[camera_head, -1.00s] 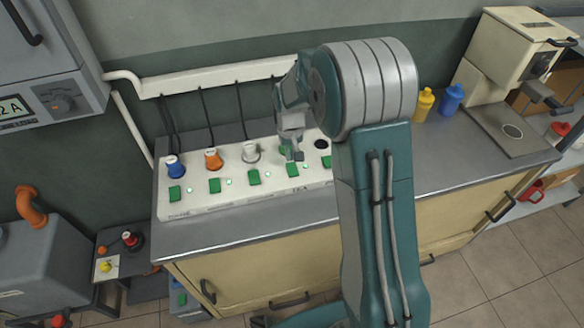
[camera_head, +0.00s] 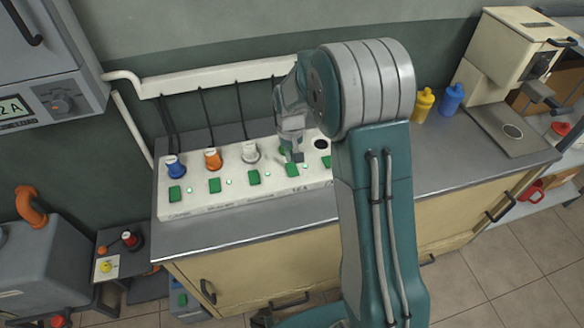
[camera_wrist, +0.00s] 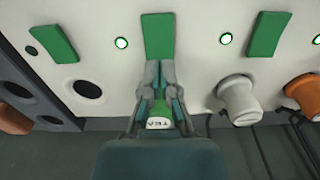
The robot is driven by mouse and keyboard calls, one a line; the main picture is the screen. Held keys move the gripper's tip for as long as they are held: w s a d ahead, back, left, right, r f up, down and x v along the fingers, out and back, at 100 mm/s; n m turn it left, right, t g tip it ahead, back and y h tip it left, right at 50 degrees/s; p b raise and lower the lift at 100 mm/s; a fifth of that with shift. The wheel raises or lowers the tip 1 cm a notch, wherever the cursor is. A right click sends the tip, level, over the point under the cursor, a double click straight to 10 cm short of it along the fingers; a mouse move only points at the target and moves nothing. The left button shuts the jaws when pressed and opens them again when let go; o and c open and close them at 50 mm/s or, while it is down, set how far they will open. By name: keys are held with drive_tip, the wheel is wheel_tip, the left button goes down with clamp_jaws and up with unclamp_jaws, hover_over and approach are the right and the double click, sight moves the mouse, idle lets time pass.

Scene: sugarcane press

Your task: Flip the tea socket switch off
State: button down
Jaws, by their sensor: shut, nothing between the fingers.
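The tea plug (camera_wrist: 159,123), with a green cap marked TEA, shows in the wrist view between and below my gripper's fingers. The tea socket switch (camera_wrist: 158,36) is the green rocker just past the fingertips. In the head view the tea switch (camera_head: 292,171) is partly hidden by my gripper (camera_head: 298,160). My gripper (camera_wrist: 159,74) is shut and empty, with its tips at the near edge of the switch; I cannot tell whether they touch it. A small green light (camera_wrist: 121,43) beside the switch is lit.
The white socket strip (camera_head: 235,203) lies on the grey counter (camera_head: 230,230). It also carries blue (camera_head: 175,168), orange (camera_head: 213,160) and white (camera_head: 250,152) plugs, with green switches in front. An empty socket (camera_head: 321,144) is to the right. Cables hang behind.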

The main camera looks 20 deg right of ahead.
sight(291, 165)
drive_tip(key=shift+f, duration=1.1)
idle(0.6)
drive_tip(key=shift+r, duration=3.5)
drive_tip(key=shift+s+r, duration=0.1)
drive_tip(key=shift+r, duration=0.2)
drive_tip(key=s+r+t, duration=0.2)
drive_tip(key=s+r, duration=0.4)
drive_tip(key=r, duration=0.3)
drive_tip(key=s+r+t, duration=0.1)
drive_tip(key=s+r, duration=0.2)
drive_tip(key=s, duration=0.7)
drive_tip(key=s+r+t, duration=0.2)
drive_tip(key=s+r, duration=0.2)
drive_tip(key=s, duration=0.7)
drive_tip(key=shift+s+r+t, duration=0.25)
drive_tip(key=shift+r+t, duration=0.05)
